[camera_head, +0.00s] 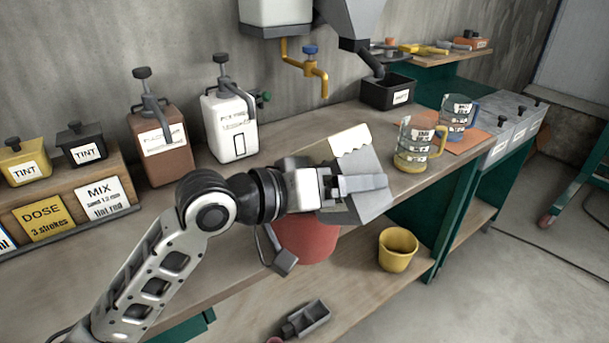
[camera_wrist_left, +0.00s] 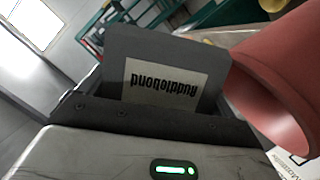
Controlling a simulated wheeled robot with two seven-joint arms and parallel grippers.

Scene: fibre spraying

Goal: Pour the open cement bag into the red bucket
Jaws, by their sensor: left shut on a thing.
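My left gripper (camera_head: 350,186) is shut on the grey cement bag (camera_head: 368,168), whose pale jagged edge (camera_head: 350,139) shows above the fingers. The bag is held tilted above the bench. In the left wrist view the grey bag (camera_wrist_left: 205,62) sits at the jaws, with its label upside down in that picture. The bucket (camera_wrist_left: 280,75) also shows at the right of the wrist view, close beside the bag. I cannot see any cement falling. My right gripper is out of view.
A grey scoop (camera_head: 306,318) lies near the front, and a yellow cup (camera_head: 397,249) stands right of the bucket. Two measuring jugs (camera_head: 415,150) stand on the bench beyond the bag. Brown (camera_head: 160,140) and white (camera_head: 229,125) pump containers line the wall.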

